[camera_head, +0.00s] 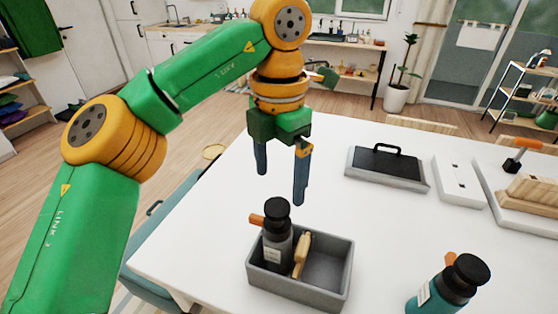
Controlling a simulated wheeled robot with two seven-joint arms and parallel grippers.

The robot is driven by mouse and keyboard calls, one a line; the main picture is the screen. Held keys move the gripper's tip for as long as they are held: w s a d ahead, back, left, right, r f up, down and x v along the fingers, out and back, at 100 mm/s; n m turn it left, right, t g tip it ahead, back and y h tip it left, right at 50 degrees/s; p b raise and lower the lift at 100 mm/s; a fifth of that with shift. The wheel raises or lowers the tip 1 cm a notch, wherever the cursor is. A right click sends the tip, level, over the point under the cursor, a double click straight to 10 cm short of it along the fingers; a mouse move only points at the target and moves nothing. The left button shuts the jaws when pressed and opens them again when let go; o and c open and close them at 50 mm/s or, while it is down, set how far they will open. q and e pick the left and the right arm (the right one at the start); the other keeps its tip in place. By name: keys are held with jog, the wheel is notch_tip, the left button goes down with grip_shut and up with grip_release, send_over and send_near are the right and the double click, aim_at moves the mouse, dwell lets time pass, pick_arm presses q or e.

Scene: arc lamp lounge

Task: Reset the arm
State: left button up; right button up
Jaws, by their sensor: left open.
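My left arm (112,145) is green and orange; it comes in from the left and bends over the white table (235,195). My left gripper (280,188) points down with its two dark fingers spread apart and nothing between them. It hangs above the far side of a grey bin (300,286), apart from it. In the bin's left part stands a grey bottle (275,245) with a black cap and an orange piece at its side. A tan wooden-looking item (302,255) leans beside the bottle. The bin's right part looks empty. My right gripper does not show.
A teal bottle (440,292) with a black cap stands at the front right. Behind it are a dark-topped case (388,165) with a handle, a white panel (460,183), and a tray (490,190) holding a wooden block (528,192). Chairs stand around the table.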

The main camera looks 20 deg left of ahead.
pick_arm(q)
jog(key=shift+r, duration=0.85)
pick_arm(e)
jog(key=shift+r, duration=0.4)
